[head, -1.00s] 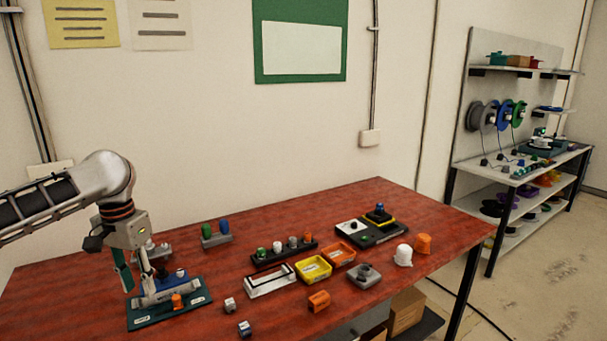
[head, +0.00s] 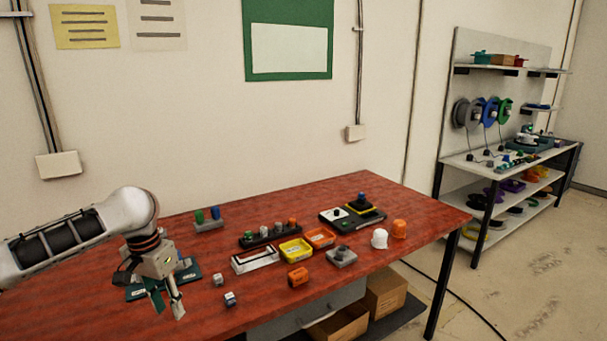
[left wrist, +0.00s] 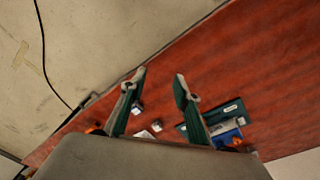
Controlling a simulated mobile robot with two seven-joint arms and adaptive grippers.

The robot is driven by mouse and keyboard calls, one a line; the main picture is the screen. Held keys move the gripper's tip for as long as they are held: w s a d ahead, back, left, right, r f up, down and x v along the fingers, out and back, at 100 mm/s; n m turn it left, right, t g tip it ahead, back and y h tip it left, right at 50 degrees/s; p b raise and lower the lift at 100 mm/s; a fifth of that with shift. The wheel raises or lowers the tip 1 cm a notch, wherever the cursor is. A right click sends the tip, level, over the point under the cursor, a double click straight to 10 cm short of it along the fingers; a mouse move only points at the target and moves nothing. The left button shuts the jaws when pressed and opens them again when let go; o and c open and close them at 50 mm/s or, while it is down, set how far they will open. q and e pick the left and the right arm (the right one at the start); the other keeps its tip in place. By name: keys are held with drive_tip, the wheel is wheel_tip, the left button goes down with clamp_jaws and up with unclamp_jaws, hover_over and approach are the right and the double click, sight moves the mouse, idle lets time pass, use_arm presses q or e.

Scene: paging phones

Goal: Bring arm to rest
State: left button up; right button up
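My left gripper (head: 168,304) hangs over the near left part of the red table (head: 100,322) in the head view, fingers pointing down. In the left wrist view its two fingers (left wrist: 159,85) are spread apart with nothing between them. A dark teal plate (head: 188,273) lies on the table behind the gripper, partly hidden by it; it also shows in the left wrist view (left wrist: 234,111). My right gripper is in neither view.
Small grey-white blocks (head: 230,299) lie right of the gripper. A yellow tray (head: 296,250), an orange tray (head: 320,238), a white frame (head: 255,260) and a black control box (head: 352,217) stand further right. Cardboard boxes (head: 386,292) sit below the table.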

use_arm(q)
drive_tip(key=s+d+f+m+t+h, duration=0.1)
drive_tip(key=s+d+f+t+h, duration=0.2)
drive_tip(key=d+f, duration=0.8)
drive_tip(key=s+d+f+m+t+h, duration=0.1)
drive_tip(key=s+d+f+h, duration=0.2)
drive_tip(key=s+d+f, duration=0.6)
drive_tip(key=s+a+f+t+y, duration=0.2)
drive_tip(key=s+a+f+t, duration=0.1)
drive_tip(key=s+a+f, duration=0.2)
drive_tip(key=s+a+f+n+t+y, duration=0.1)
drive_tip(key=s+a+f+t+y, duration=0.1)
drive_tip(key=s+a+f, duration=0.3)
drive_tip(key=s+a+t, duration=0.1)
drive_tip(key=s, duration=0.3)
drive_tip(key=shift+s+f+y, duration=0.15)
drive_tip(key=shift+s+y, duration=0.15)
drive_tip(key=shift+s, duration=0.1)
drive_tip(key=shift+a, duration=0.1)
